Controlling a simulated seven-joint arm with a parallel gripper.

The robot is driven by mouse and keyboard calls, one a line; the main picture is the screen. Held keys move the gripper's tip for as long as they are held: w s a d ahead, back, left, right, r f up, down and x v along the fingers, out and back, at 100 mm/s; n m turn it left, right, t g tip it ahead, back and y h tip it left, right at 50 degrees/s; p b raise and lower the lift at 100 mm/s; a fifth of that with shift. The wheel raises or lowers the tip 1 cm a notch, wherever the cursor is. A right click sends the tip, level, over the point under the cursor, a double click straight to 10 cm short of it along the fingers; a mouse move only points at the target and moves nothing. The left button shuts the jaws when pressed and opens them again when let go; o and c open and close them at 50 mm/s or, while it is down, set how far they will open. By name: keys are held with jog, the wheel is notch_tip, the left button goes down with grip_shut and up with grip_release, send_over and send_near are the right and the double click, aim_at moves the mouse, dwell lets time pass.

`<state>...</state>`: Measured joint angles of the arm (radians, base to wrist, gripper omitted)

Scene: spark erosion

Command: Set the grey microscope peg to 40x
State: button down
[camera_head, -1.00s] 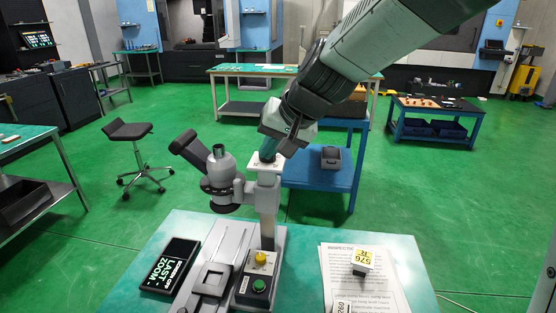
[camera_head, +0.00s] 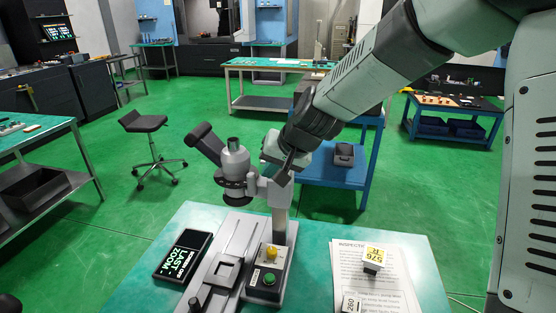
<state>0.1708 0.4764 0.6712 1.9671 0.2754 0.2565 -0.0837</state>
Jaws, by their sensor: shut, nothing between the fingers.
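The grey microscope (camera_head: 236,165) stands on the teal table, with its black eyepiece tilted up to the left and its upright column (camera_head: 281,222) at right. My gripper (camera_head: 290,170) is at the top of this column, pointing down, with its fingers shut and seemingly empty. The gripper and wrist cover the column's top, so the white plate there is hidden. I cannot make out the grey peg or any 40x mark. I cannot tell whether the fingers touch anything.
The microscope base carries a box with a yellow knob (camera_head: 271,253) and a green button (camera_head: 269,279). A black display (camera_head: 184,255) reading "LAST ZOOM" lies left. Printed sheets (camera_head: 388,278) with a tag block (camera_head: 373,260) lie right. A blue cart (camera_head: 335,170) stands behind.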

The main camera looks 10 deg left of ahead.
aim_at(249, 186)
jog(key=shift+x, duration=1.55)
jog(key=shift+s+a+m+t+h, duration=0.3)
jog(key=shift+s+a+m, duration=0.05)
jog(key=shift+s+m, duration=0.25)
jog(key=shift+s+a+m+t+h, duration=0.3)
jog(key=shift+s+a+m, duration=0.4)
jog(key=shift+s+m, duration=0.1)
jog(key=s+a+m+t+h, duration=0.2)
jog(key=a+m+h, duration=0.3)
jog(key=a+m, duration=0.4)
jog(key=shift+s+a+h, duration=0.25)
jog(key=shift+s+h, duration=0.05)
jog(key=shift+s, duration=0.1)
jog(key=shift+s+a, duration=0.1)
jog(key=shift+s+a, duration=0.3)
jog(key=shift+s, duration=0.3)
jog(key=shift+r, duration=0.1)
